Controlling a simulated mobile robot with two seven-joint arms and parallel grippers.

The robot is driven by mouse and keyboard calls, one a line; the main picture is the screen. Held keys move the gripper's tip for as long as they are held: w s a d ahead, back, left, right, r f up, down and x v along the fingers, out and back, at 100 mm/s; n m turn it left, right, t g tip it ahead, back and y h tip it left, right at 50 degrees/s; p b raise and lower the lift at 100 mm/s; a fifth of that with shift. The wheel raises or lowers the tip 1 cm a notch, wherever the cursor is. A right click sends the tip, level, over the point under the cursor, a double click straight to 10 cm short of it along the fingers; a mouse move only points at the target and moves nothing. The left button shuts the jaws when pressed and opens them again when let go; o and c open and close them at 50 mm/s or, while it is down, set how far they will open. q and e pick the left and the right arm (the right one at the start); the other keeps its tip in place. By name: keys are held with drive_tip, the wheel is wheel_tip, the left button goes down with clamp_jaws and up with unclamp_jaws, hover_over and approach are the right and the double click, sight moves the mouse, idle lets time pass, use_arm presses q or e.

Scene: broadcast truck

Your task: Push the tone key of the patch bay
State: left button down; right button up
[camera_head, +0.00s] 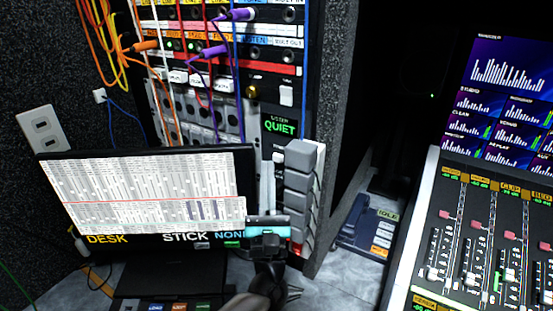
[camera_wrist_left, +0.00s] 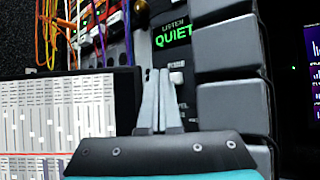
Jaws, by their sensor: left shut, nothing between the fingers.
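The patch bay (camera_head: 215,70) stands at the back, a rack panel with coloured cables plugged in. White keys (camera_head: 195,81) sit in a row on it, and another white key (camera_head: 286,95) is at its right side. I cannot read which is the tone key. Below is a small panel with a green QUIET display (camera_head: 281,126); in the left wrist view the display (camera_wrist_left: 174,35) has a small white button (camera_wrist_left: 176,79) under it. My left gripper (camera_head: 268,163) is shut and empty, fingers pointing up before this panel. In the left wrist view its fingertips (camera_wrist_left: 156,73) are just left of the button. Contact cannot be told.
A monitor (camera_head: 150,195) stands in front at the left. Several stacked grey blocks (camera_head: 298,185) rise close to the right of my left gripper. A mixing console (camera_head: 485,245) fills the right side. A grey device marked IDLE (camera_head: 375,228) sits lower right.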

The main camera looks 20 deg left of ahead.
idle(0.3)
use_arm(q)
drive_tip(key=shift+w+b, duration=0.4)
drive_tip(key=shift+b, duration=0.05)
drive_tip(key=shift+w+r+b, duration=0.25)
drive_tip(key=shift+r+b, duration=0.05)
drive_tip(key=shift+b, duration=0.2)
idle(0.9)
drive_tip(key=shift+s+f, duration=0.1)
idle(0.7)
drive_tip(key=shift+s+a+f+p, duration=0.1)
drive_tip(key=shift+s+a+p, duration=0.1)
drive_tip(key=shift+s, duration=0.95)
drive_tip(key=shift+s+a+f+p, duration=0.1)
drive_tip(key=shift+s+p, duration=0.1)
drive_tip(key=shift+s, duration=0.95)
drive_tip(key=shift+d, duration=0.1)
idle(0.7)
